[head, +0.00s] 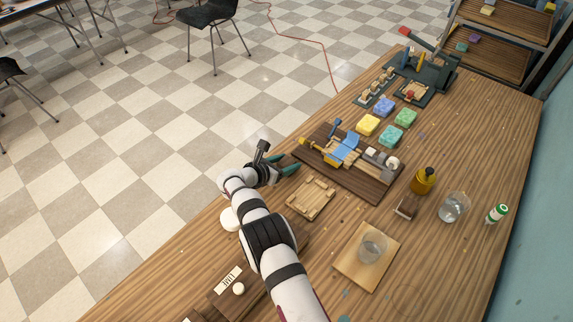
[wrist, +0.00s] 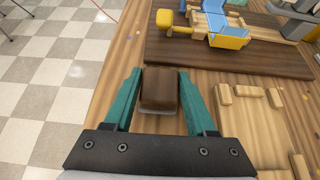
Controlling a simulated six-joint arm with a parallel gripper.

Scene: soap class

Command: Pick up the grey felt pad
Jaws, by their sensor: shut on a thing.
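In the wrist view, a brown block with a thin grey layer along its near lower edge lies between my teal fingers; I take it to be the grey felt pad (wrist: 158,88). My gripper (wrist: 160,73) is shut on it, with one finger on each side. In the head view, my gripper (head: 288,168) is at the left edge of the workbench, just left of the dark board. I cannot make out the pad there. Whether its underside touches the bench is hard to tell.
A dark board (head: 375,188) with a blue and yellow fixture lies just beyond. A light wooden tray (head: 311,198) is close on the right. Colored soap blocks (head: 384,106), an amber bottle (head: 423,181) and glass beakers (head: 453,208) stand farther right. The bench's left edge is near.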

